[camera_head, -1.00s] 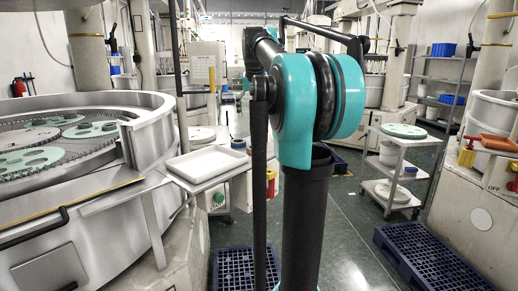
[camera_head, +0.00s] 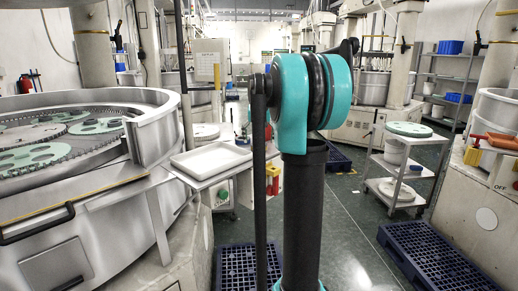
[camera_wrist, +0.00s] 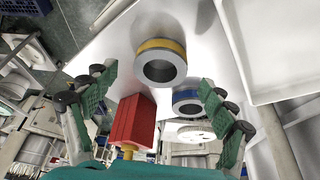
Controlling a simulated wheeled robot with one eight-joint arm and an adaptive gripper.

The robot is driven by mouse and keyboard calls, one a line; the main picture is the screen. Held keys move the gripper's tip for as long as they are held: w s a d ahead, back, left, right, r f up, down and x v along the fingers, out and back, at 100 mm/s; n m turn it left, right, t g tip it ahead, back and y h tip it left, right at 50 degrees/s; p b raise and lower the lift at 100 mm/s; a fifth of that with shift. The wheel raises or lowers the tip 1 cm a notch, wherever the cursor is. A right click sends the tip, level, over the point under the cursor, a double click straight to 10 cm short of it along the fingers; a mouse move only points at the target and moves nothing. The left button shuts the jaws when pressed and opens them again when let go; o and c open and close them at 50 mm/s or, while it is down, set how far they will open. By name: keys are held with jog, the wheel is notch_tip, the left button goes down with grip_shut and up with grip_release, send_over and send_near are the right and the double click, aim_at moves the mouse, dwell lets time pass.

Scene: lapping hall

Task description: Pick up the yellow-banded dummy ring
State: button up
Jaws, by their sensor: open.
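The yellow-banded ring (camera_wrist: 161,62) is a thick grey ring with a yellow band and a dark open bore, near the top middle of the wrist view. It sits on a pale surface (camera_wrist: 204,60). My gripper (camera_wrist: 152,82) is open, its green fingers to the left and right with the ring between and beyond their tips. Nothing is held. A similar blue-banded ring (camera_wrist: 187,103) lies below and right of it. In the head view my arm covers part of the work area, and I cannot make out the yellow-banded ring there.
A red block (camera_wrist: 128,122) stands close by the left finger. A white tray (camera_wrist: 276,45) lies at the right of the wrist view; a white tray (camera_head: 211,161) also shows in the head view. A lapping machine (camera_head: 90,210) is at left, a cart (camera_head: 405,168) at right.

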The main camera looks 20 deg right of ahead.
jog(key=shift+x, duration=1.35)
jog(key=shift+c, duration=0.5)
jog(key=c, duration=1.6)
jog(key=shift+r, duration=0.15)
